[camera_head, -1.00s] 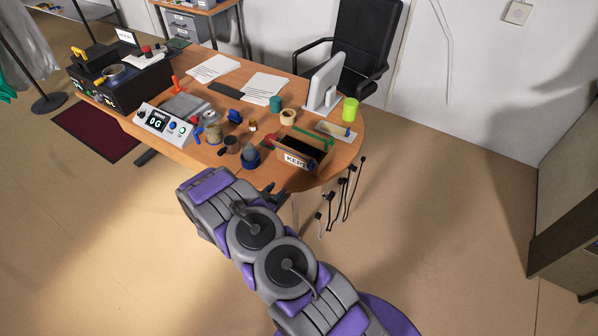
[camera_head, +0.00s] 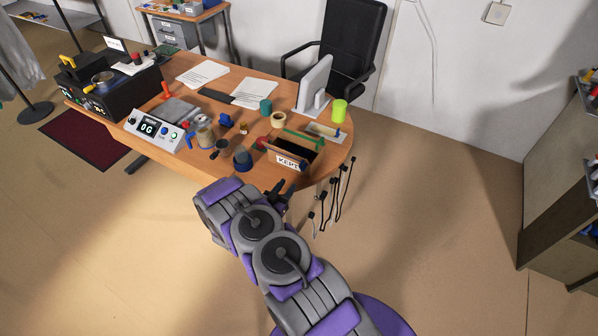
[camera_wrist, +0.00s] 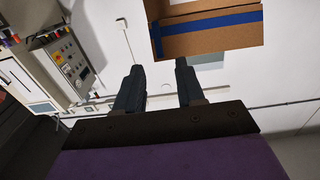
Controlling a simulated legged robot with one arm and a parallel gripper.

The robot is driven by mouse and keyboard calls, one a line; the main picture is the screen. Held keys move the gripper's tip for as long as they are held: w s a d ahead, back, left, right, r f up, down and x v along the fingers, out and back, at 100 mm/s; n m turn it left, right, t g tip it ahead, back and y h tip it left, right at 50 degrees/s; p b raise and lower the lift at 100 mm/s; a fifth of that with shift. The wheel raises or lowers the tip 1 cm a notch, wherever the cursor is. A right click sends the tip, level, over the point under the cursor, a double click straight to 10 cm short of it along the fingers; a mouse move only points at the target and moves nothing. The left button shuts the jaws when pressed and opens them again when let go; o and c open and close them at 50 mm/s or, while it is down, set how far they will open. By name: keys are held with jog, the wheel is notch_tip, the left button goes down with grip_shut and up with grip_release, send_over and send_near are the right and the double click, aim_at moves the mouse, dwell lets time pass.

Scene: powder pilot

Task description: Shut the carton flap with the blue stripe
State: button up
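In the wrist view, a brown cardboard piece with a blue stripe (camera_wrist: 215,24) hangs into the top of the picture, beyond my fingers. A short blue strip also runs down its left edge. The rest of it is cut off by the frame, and I cannot tell whether a flap stands open. I cannot make out this carton for sure in the head view. My gripper (camera_wrist: 159,66) is open, with its two dark fingers apart and nothing between them. In the head view my gripper (camera_head: 281,190) is just off the front edge of the desk, partly hidden by my arm.
Shelving (camera_head: 560,190) stands far right. The floor at right is clear.

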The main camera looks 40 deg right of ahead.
aim_at(301, 169)
jog(key=b+x, duration=0.1)
jog(key=x, duration=0.8)
jog(key=shift+d, duration=0.3)
jog(key=shift+d, duration=0.35)
jog(key=c, duration=0.6)
grip_shut()
jog(key=shift+w+a, duration=0.1)
jog(key=shift+a, duration=0.1)
